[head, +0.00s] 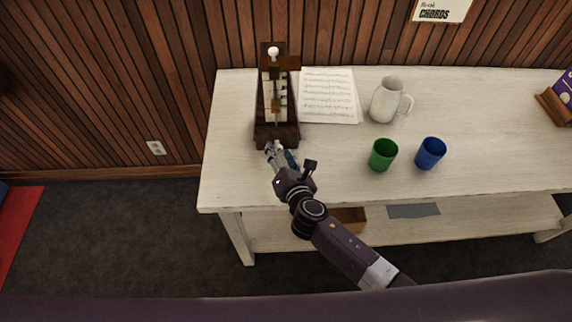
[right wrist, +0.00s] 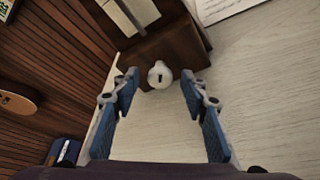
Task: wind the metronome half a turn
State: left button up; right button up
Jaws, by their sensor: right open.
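The metronome (head: 266,125) is a dark wooden case with a pale scale front, standing upright at the left end of the white table (head: 330,165). In the right wrist view, its dark case (right wrist: 178,44) carries a round white winding knob (right wrist: 160,68) with a dark slot, low on the side facing me. My right gripper (head: 277,152) is at the metronome's near side. In the right wrist view, its blue-padded fingers (right wrist: 160,82) are open, one on each side of the knob, with gaps left and right. Whether the fingertips reach the knob's depth is unclear. My left gripper is not in view.
Sheet music (head: 330,97) lies right of the metronome. A white pitcher (head: 386,101), a green cup (head: 382,155) and a blue cup (head: 430,153) stand farther right. A wood-panelled wall (head: 130,80) is behind the table. The table's near left corner is clear.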

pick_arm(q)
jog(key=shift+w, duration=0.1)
pick_arm(e)
jog(key=v, duration=1.1)
jog(key=shift+w, duration=0.1)
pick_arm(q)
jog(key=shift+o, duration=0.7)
